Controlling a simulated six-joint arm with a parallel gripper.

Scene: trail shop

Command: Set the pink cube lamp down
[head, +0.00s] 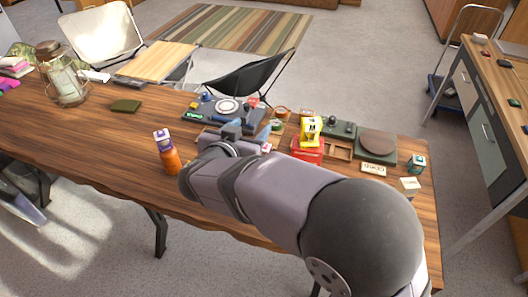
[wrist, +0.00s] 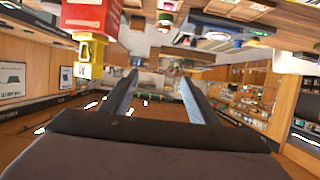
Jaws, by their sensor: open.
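My gripper (wrist: 160,90) is open in the wrist view, with its two grey-blue fingers apart and nothing held between them. In the head view my gripper (head: 248,134) is low over the middle of the wooden table (head: 120,150), partly hidden behind my arm. I cannot pick out the pink cube lamp for certain. A small pinkish-white thing (head: 267,147) shows right beside my gripper in the head view, mostly hidden, and I cannot tell what it is. Pink items (head: 10,84) lie at the table's far left end.
An orange bottle (head: 170,162) stands left of my gripper near the front edge. A dark camp stove (head: 228,106) is behind it. A red box (head: 307,150) with a yellow thing (head: 310,130) on it stands to the right.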

